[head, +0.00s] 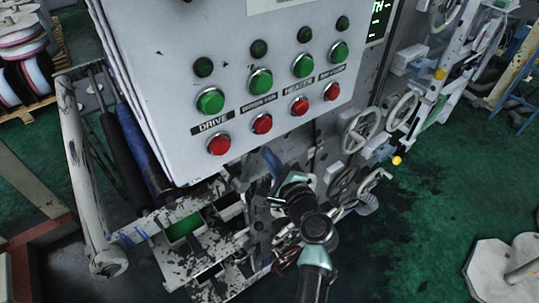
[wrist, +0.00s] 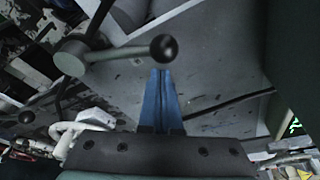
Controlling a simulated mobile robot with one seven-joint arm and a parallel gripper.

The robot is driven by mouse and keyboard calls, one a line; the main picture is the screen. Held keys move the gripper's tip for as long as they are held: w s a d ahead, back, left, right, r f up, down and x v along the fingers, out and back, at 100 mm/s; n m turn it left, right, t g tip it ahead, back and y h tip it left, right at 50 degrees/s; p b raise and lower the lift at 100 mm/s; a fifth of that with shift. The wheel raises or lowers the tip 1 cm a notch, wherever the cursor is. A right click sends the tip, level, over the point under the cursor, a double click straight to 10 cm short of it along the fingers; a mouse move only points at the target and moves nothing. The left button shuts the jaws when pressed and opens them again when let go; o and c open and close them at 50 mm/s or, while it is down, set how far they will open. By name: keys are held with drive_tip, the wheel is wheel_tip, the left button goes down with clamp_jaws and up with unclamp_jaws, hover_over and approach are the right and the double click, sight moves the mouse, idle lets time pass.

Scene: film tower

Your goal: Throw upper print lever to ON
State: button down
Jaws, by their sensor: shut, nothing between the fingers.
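A lever (wrist: 118,53) with a pale round hub and a black ball knob shows in the wrist view. Its arm points right from the hub, and the knob sits just above my fingertips in the picture. I cannot tell whether they touch. My gripper (wrist: 162,72) has its two blue fingers shut together with nothing between them. In the head view my gripper (head: 268,155) is below the button panel, partly hidden by my own wrist. I cannot make out this lever clearly in the head view, and no ON marking is legible.
The white control panel (head: 150,50) with green and red buttons overhangs just above my gripper. Handwheels (head: 362,131) and yellow-knobbed parts (head: 397,160) stand to the right. A blue roller (head: 143,150) is at left.

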sight(253, 153)
drive_tip(key=shift+a, duration=0.1)
drive_tip(key=shift+s+a+r+n+b, duration=0.15)
drive_tip(key=shift+s+a+n+b, duration=0.1)
drive_tip(key=shift+n+b, duration=0.1)
drive_tip(key=shift+a, duration=0.15)
drive_tip(key=shift+s+a+r+n+t+b, duration=0.3)
drive_tip(key=shift+s+a+n+t+b, duration=0.3)
drive_tip(key=shift+a+n+b, duration=0.4)
drive_tip(key=s+a+n+t+y+b, duration=0.1)
drive_tip(key=s+a+n+b, duration=0.4)
drive_tip(key=b, duration=0.8)
drive_tip(key=a+f+n, duration=0.1)
drive_tip(key=a+n, duration=0.1)
drive_tip(key=n, duration=0.2)
drive_tip(key=shift+s+t+b, duration=0.25)
drive_tip(key=shift+t+b, duration=0.05)
drive_tip(key=shift+b, duration=0.1)
drive_tip(key=shift+r, duration=0.1)
